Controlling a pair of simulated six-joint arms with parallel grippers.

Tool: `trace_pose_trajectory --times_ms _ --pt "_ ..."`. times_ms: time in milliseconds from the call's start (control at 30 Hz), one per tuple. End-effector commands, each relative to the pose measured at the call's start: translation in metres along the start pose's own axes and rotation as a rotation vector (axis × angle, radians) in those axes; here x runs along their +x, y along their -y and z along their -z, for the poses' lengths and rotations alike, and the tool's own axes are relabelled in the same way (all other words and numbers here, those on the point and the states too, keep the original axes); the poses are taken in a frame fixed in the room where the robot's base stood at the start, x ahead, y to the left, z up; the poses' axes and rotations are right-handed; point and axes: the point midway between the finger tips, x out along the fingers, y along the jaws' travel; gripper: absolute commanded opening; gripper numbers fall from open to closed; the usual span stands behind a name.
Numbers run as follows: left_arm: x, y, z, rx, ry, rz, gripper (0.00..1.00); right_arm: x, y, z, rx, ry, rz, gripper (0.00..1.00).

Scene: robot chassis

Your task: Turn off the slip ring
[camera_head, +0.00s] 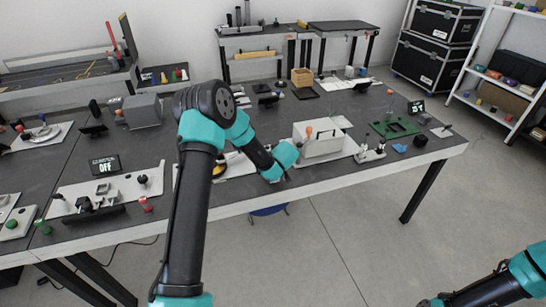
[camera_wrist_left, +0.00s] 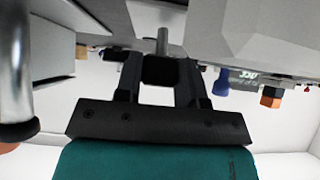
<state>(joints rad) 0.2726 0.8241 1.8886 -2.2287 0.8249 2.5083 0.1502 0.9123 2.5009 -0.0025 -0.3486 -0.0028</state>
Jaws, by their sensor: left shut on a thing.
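My left arm reaches over the table to the front edge beside a white box (camera_head: 322,140) with an orange knob (camera_head: 308,131). In the left wrist view my left gripper (camera_wrist_left: 160,66) has both fingers closed on a small dark block (camera_wrist_left: 161,70). A metal shaft (camera_wrist_left: 162,40) shows just beyond this block. In the head view the fingertips are hidden by my wrist. I cannot tell for certain which device is the slip ring. A round part with yellow (camera_head: 235,165) is partly covered by my arm. My right arm is at the bottom right, its fingers not clearly visible.
A display reading OFF (camera_head: 105,165) stands at the left above a white panel (camera_head: 122,190) with levers. A green board (camera_head: 394,128) and a second display (camera_head: 416,107) are at the right.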

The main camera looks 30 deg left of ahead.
Motion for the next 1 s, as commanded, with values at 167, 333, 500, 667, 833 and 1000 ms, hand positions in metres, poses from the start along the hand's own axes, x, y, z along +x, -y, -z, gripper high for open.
trace_pose_trajectory --times_ms 167,333,500,667,833,1000 --pt "-0.0002 -0.0001 0.0008 -0.001 -0.005 0.000 0.12 0.0000 0.0000 0.0000 0.000 0.000 0.000 0.62" --pt "-0.0002 -0.0001 0.0008 0.000 -0.005 0.000 0.12 0.0000 0.0000 0.0000 0.000 0.000 0.000 0.62" --pt "-0.0001 0.0000 0.0006 0.000 -0.004 0.000 0.49 0.0000 0.0000 0.0000 0.000 0.000 0.000 0.62" --pt "0.0000 0.0001 0.0003 0.000 -0.003 0.001 0.62 0.0000 0.0000 0.0000 0.000 0.000 0.000 0.62" --pt "0.0000 0.0001 0.0001 0.000 -0.003 0.001 0.62 0.0000 0.0000 0.0000 0.000 0.000 0.000 0.62" --pt "-0.0050 -0.0001 0.0004 0.000 -0.003 0.000 0.62 0.0000 0.0000 0.0000 0.000 0.000 0.000 0.62"
